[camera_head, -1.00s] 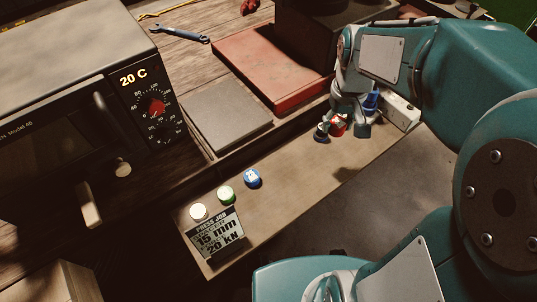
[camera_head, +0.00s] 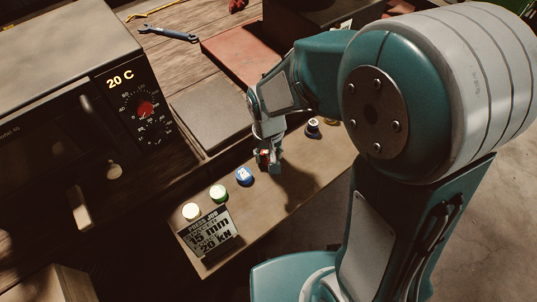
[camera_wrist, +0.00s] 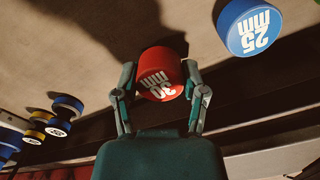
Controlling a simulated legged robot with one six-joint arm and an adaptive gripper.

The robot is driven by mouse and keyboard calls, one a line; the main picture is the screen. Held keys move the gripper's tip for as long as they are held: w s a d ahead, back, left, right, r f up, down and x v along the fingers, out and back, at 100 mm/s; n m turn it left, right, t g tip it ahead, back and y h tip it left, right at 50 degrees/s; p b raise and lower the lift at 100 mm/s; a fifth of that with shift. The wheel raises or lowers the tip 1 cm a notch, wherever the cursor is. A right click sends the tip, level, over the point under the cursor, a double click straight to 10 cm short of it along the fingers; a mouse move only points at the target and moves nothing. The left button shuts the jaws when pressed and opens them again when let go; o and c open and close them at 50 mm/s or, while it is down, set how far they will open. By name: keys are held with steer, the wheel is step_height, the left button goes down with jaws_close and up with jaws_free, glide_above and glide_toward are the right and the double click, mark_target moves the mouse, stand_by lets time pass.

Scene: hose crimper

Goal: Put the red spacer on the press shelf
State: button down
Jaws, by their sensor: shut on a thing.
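The red spacer (camera_wrist: 160,74), marked 30 mm in the wrist view, sits between the two fingers of my gripper (camera_wrist: 160,92), which is shut on it. In the head view only a bit of the red spacer (camera_head: 264,155) shows beside the fingers of my gripper (camera_head: 269,162). My gripper points down over the tan shelf (camera_head: 285,205), which carries the press job sign, just right of the blue spacer (camera_head: 244,176). The spacer appears held above the shelf; the exact gap cannot be told. The blue spacer, marked 25 mm, also shows in the wrist view (camera_wrist: 251,27).
A green spacer (camera_head: 218,193), a white spacer (camera_head: 191,211) and the press job sign (camera_head: 208,233) stand at the shelf's left end. A dark piece (camera_head: 313,128) stands to the right. A grey plate (camera_head: 208,118) lies behind, beside the dial unit (camera_head: 146,112).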

steer(key=shift+a+f, duration=0.15)
steer(key=shift+f, duration=0.3)
steer(key=shift+a, duration=0.3)
steer(key=shift+d+f, duration=0.1)
steer(key=shift+d, duration=0.05)
steer(key=shift+c, duration=0.7)
jaws_free()
steer(key=shift+d, duration=0.2)
steer(key=shift+a, duration=0.1)
steer(key=shift+a, duration=0.1)
